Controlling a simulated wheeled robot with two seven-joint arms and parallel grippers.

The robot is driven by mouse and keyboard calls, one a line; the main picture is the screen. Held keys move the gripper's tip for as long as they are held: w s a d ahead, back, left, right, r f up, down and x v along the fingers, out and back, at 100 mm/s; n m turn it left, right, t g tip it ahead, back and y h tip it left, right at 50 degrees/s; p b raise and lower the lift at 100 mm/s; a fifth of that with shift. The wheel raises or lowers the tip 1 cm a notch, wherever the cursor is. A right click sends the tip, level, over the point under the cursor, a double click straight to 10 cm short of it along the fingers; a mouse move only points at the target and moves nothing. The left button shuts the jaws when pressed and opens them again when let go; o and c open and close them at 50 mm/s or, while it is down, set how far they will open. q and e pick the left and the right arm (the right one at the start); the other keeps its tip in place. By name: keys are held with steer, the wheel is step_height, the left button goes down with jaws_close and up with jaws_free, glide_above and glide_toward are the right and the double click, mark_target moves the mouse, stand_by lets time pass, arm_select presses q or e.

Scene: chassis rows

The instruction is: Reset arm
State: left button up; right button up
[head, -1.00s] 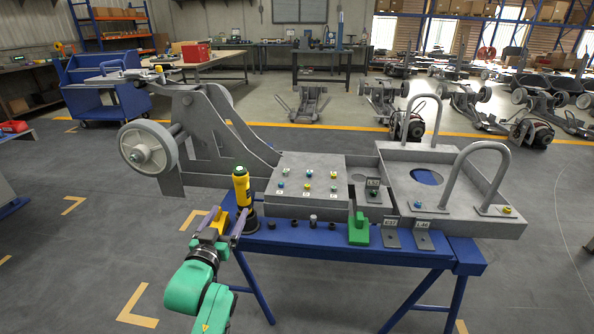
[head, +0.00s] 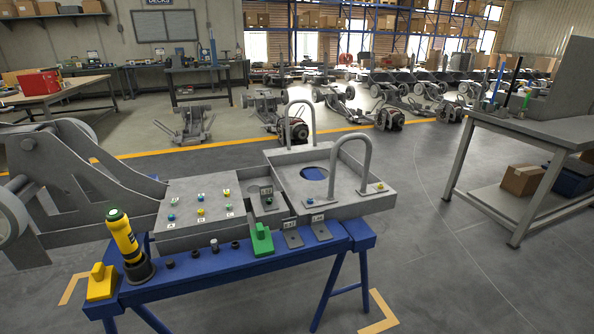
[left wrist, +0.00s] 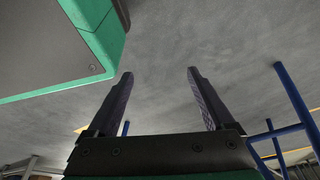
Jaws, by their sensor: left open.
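My left gripper (left wrist: 160,98) shows in the left wrist view with its two dark fingers apart and nothing between them. Grey floor lies beyond the fingers, and blue stand legs (left wrist: 292,105) show at the right. Neither of my grippers is in the head view. A yellow and black tool (head: 122,236) stands tilted in a dark holder at the left end of the blue bench (head: 205,285). A yellow block (head: 101,284) sits beside it on the bench.
The grey chassis (head: 85,180) with a flat panel (head: 190,222) and looped handles (head: 365,155) stands on the bench. A green block (head: 262,240) and two small plates sit along its front. A grey worktable (head: 530,135) stands at the right. Floor between is clear.

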arm_select(q)
steer(key=s+f+g, duration=0.2)
steer(key=s+f, duration=0.1)
steer(key=s, duration=0.6)
step_height(320, 180, up, 15)
steer(key=p, duration=1.5)
steer(key=shift+s+a+r+m, duration=0.2)
steer(key=shift+s+a+m, duration=0.15)
steer(key=shift+s+m, duration=0.1)
